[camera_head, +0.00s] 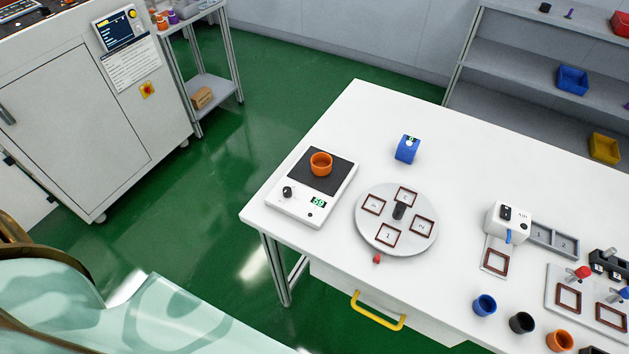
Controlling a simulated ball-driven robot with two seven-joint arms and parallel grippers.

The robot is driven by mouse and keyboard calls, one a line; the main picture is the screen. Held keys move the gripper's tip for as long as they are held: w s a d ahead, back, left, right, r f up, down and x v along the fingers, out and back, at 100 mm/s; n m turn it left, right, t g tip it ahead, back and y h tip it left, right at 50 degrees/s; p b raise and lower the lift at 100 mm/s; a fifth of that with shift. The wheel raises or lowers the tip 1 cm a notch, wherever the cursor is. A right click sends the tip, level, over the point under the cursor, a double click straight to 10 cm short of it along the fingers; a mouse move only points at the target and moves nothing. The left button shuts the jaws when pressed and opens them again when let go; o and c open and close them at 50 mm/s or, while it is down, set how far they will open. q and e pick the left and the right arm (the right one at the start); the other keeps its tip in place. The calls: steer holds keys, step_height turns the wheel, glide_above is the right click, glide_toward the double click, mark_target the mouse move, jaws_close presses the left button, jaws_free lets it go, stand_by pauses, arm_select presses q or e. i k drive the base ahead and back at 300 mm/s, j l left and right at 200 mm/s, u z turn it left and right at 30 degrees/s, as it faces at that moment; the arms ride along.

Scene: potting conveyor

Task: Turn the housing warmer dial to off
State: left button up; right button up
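The housing warmer (333,211) is a white box with a dark heating plate (305,165), at the left corner of the white table. An orange cup-shaped housing (321,163) stands upright on the plate. The warmer's dial (288,192) is a black knob on the front left of its top. A small green-lit display (319,202) to the right of the dial appears to read 60. The dial's pointer mark is too small to read surely. Neither of my grippers shows in the head view, and nothing touches the dial.
A round turntable (377,228) with numbered frames stands right of the warmer, a blue device (407,149) behind it. A white dispenser-like unit (508,222) and several cups line the right side. A yellow drawer handle (378,311) juts below the table's front edge.

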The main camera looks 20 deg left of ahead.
mark_target(287, 191)
steer(key=u, duration=1.05)
steer(key=j+z, duration=0.15)
steer(key=z, duration=0.25)
steer(key=j+z, duration=0.15)
steer(key=z, duration=0.25)
steer(key=j+z, duration=0.15)
steer(key=z, duration=0.3)
steer(key=j+z, duration=0.1)
steer(key=z, duration=0.3)
steer(key=k+j, duration=0.2)
